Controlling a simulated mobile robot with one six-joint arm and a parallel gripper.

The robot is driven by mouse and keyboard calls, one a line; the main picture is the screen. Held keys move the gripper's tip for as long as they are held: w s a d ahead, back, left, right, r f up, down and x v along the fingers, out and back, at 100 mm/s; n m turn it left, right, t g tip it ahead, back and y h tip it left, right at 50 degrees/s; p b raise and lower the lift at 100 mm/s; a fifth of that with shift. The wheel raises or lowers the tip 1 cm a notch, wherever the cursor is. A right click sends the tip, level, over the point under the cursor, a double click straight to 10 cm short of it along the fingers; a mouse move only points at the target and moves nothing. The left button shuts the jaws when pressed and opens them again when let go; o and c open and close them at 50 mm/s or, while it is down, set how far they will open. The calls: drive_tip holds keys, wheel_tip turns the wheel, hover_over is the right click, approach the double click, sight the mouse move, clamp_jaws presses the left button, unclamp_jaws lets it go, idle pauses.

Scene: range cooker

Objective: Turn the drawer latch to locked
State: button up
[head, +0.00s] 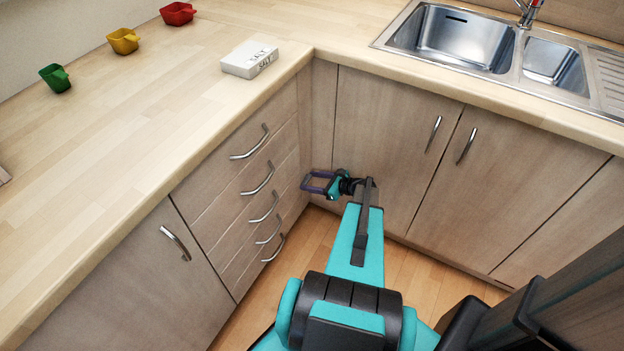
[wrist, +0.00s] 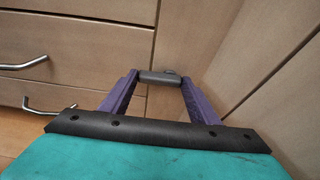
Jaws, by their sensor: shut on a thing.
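The drawer latch (wrist: 159,77) is a small dark grey bar on the drawer side of the inner corner, lying about level in the wrist view. My gripper (head: 304,181) has purple fingers and reaches to the right edge of the drawer stack. In the wrist view its two fingertips press on the two ends of the bar. In the head view the latch is too small and covered to make out. A little of its mount shows behind the bar; I see no mark for locked or unlocked.
The drawer stack (head: 250,192) has several curved metal handles left of my gripper. A cupboard door (head: 385,135) stands close on the right, making a tight corner. On the worktop are a white salt box (head: 249,59), a green cup (head: 55,77), a yellow cup (head: 123,41) and a red cup (head: 178,13).

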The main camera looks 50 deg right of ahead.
drive_tip(key=shift+a, duration=0.2)
idle(0.3)
drive_tip(key=o, duration=1.1)
drive_tip(key=shift+c, duration=0.2)
drive_tip(key=shift+d, duration=0.1)
drive_tip(key=shift+s, duration=0.1)
drive_tip(key=v, duration=1.3)
drive_tip(key=shift+s+d, duration=0.25)
drive_tip(key=shift+s, duration=0.05)
drive_tip(key=shift+s, duration=0.15)
